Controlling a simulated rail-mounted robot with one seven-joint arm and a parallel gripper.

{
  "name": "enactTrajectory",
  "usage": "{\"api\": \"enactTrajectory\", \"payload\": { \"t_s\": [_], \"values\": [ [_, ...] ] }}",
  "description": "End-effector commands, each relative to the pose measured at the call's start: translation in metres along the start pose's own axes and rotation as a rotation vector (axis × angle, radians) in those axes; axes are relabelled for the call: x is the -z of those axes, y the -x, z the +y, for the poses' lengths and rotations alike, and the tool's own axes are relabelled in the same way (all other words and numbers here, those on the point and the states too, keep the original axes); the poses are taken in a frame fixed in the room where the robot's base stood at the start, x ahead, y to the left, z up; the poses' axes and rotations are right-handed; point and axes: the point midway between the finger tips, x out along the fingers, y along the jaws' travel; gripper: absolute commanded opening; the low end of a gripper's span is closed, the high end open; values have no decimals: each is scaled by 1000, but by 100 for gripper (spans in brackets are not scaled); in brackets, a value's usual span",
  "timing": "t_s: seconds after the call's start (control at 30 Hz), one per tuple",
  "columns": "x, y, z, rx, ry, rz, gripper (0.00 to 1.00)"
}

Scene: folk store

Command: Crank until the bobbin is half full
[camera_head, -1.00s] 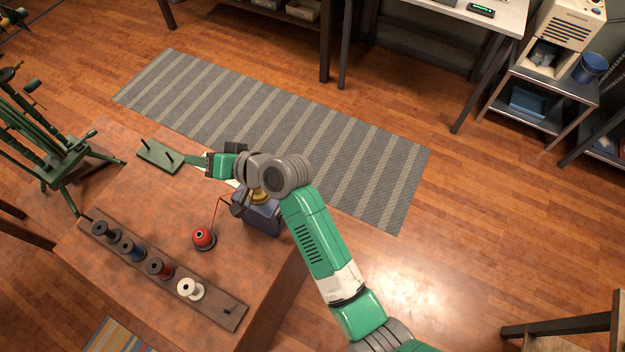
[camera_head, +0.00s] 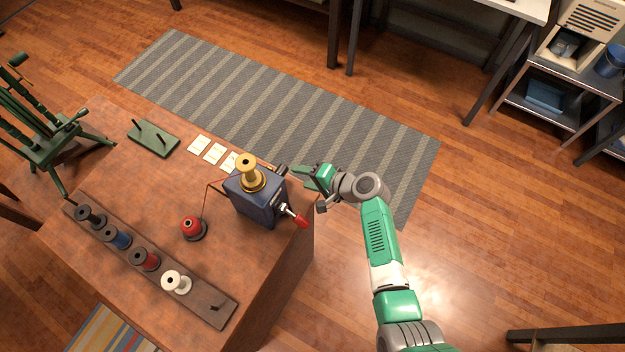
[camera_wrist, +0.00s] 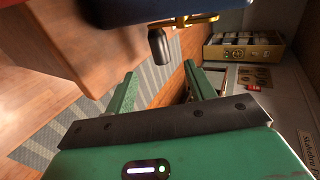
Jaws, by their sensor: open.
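The winder (camera_head: 256,205) is a dark blue box on the table, with a yellow-gold bobbin (camera_head: 250,172) upright on top. A crank with a red handle (camera_head: 301,221) sticks out at its lower right. A dark cylindrical knob (camera_head: 282,170) is on its far side; a similar dark knob on a brass-coloured part (camera_wrist: 158,46) shows in the wrist view under the blue body (camera_wrist: 160,10). My gripper (camera_head: 297,172) is beside the winder's far right side. In the wrist view its fingers (camera_wrist: 160,74) are apart and empty, with the dark knob beyond them. How full the bobbin is cannot be told.
A red spool (camera_head: 192,228) stands left of the winder, with thread running to it. A rack (camera_head: 206,302) holds several spools and a bare peg. A green peg board (camera_head: 153,139) and cards (camera_head: 214,153) lie at the back. The floor right of the table is clear.

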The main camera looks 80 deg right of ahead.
Motion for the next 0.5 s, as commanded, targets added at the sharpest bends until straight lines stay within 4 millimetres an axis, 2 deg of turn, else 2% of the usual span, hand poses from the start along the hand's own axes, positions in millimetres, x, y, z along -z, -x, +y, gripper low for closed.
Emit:
{"api": "enactTrajectory", "payload": {
  "t_s": [0.03,0.5],
  "values": [
    [0,-9,3,1,2,-1,55],
    [0,-65,3,1,3,-2,55]
  ]
}}
